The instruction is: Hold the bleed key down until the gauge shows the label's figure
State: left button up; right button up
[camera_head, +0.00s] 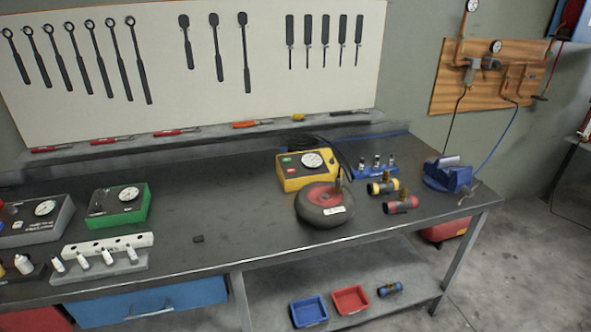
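A yellow box (296,183) with a round white gauge (313,160) stands near the back of the workbench. Its face has a small green key (286,159) and a red key (292,175) left of the gauge; I cannot read their markings or which is the bleed key. The gauge needle is too small to read. A black tyre (312,212) with a red hub (322,196) lies flat in front of the box. A white label (334,211) is on its side, its figure unreadable. A brass fitting stands at the hub. Neither gripper is in view.
A green gauge box (118,206) and a grey gauge box (35,222) stand at the left, behind white bottles. The bench middle (225,205) is mostly clear.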

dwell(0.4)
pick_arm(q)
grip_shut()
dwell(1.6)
